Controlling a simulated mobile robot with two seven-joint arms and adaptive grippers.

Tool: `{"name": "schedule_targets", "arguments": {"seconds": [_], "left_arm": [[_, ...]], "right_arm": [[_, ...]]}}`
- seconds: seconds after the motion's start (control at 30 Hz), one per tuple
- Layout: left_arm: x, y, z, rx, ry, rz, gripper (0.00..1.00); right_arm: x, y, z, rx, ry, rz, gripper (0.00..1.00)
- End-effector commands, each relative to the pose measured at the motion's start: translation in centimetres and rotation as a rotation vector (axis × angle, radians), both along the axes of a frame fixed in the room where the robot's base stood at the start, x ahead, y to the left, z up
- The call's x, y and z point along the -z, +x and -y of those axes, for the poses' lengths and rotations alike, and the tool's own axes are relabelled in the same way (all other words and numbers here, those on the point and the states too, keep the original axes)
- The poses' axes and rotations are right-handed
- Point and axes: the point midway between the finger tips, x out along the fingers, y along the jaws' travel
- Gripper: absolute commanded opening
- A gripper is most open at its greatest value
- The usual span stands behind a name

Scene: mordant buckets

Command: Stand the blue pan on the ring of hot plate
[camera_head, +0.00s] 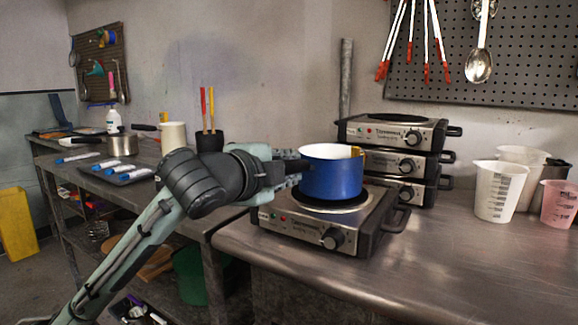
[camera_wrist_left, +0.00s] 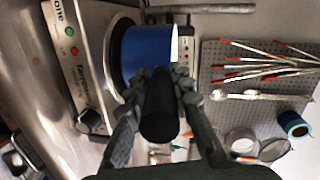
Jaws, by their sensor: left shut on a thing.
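The blue pan (camera_head: 331,177) is upright at the ring (camera_head: 332,206) of the front hot plate (camera_head: 310,228); I cannot tell whether it touches or hovers just above. It has a white inside and a dark handle pointing left. My left gripper (camera_head: 290,175) is shut on that handle, left of the pan. In the left wrist view the black handle (camera_wrist_left: 160,108) lies between the fingers of the gripper (camera_wrist_left: 158,80). The pan (camera_wrist_left: 148,50) and part of the ring (camera_wrist_left: 112,60) show beyond it. My right gripper is not in view.
Stacked hot plates (camera_head: 395,155) stand behind on the steel counter (camera_head: 470,262). Measuring jugs (camera_head: 497,190) stand at the right. Utensils (camera_head: 480,50) hang on the pegboard (camera_head: 530,70). A side bench at the left holds a steel pot (camera_head: 122,145) and a black holder (camera_head: 209,141).

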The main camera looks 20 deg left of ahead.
Motion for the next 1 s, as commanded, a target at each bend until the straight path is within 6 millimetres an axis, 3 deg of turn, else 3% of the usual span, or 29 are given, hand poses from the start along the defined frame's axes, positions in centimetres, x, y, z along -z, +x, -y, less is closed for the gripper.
{"name": "schedule_targets", "arguments": {"seconds": [0.33,0.37,0.53,1.0], "left_arm": [[-0.37,-0.05,-0.02,0.000,-0.002,0.013,0.00],[-0.37,-0.05,-0.03,0.000,-0.002,0.013,0.25],[-0.24,-0.04,-0.02,-0.001,-0.002,0.009,0.45],[0.29,0.00,0.01,0.000,0.000,-0.004,0.45]], "right_arm": [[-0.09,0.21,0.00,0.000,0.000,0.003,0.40],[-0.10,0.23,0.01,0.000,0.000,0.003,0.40],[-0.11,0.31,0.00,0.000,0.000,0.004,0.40],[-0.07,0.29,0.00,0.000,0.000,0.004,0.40]]}}
